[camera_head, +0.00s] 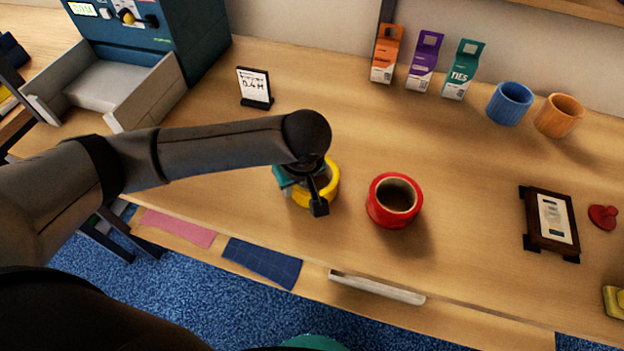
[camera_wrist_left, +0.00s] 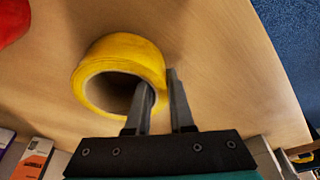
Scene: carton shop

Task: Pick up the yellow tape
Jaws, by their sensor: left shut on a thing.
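The yellow tape (camera_head: 331,188) is a roll on the wooden table, partly hidden by my left arm and gripper in the head view. In the left wrist view the yellow tape (camera_wrist_left: 124,50) shows its round hole toward the camera. My left gripper (camera_head: 318,203) is shut on the tape's wall. One finger is inside the hole and the other is outside, as the left wrist view of the gripper (camera_wrist_left: 160,95) shows. I cannot tell whether the tape touches the table. My right gripper is not in view.
A red tape roll (camera_head: 381,213) stands just right of the yellow one. A small sign (camera_head: 254,88) stands behind my left arm. A dark framed stand (camera_head: 541,224) lies at the right.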

